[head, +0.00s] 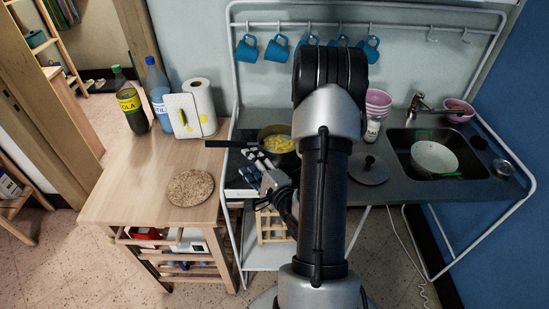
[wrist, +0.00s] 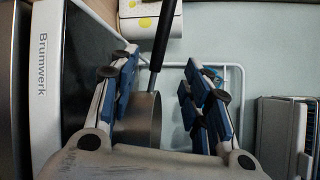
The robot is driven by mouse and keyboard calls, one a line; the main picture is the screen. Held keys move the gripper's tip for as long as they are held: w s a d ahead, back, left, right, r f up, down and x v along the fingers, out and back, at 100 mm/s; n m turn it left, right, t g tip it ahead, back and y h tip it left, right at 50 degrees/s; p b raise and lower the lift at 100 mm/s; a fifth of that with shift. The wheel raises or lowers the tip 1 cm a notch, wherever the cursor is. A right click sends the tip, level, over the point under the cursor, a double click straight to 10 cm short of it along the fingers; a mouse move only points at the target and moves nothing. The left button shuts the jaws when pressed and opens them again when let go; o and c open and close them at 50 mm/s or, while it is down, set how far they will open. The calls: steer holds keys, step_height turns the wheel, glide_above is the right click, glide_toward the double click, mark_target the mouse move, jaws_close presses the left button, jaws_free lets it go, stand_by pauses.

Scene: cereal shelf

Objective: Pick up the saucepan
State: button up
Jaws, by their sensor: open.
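The saucepan (head: 271,131) stands on the hob at the middle of the counter, with yellow pieces of food inside. Its dark handle points left in the head view. In the wrist view, the saucepan (wrist: 146,121) shows as a metal side wall, with its black handle (wrist: 163,36) running up the picture. My gripper (head: 257,163) is at the near side of the saucepan. In the wrist view my gripper (wrist: 160,88) is open. The saucepan's wall appears between the fingers, nearer the left one; I cannot tell whether they touch. My arm hides part of the counter.
The hob (wrist: 78,70) lies beside the left finger. A round dark lid (head: 369,171) lies right of my arm, before the sink (head: 407,140). The wooden table (head: 135,190) at left holds bottles, a paper roll (head: 200,103) and a round mat (head: 190,188). Blue mugs (head: 277,49) hang above.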

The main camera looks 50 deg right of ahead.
mark_target(234, 145)
steer(key=b+x, duration=0.1)
steer(key=x, duration=1.1)
steer(key=shift+w+r, duration=0.1)
steer(key=shift+w, duration=0.15)
steer(key=shift+a, duration=0.1)
steer(key=shift+c, duration=0.4)
jaws_close()
steer(key=shift+r, duration=0.15)
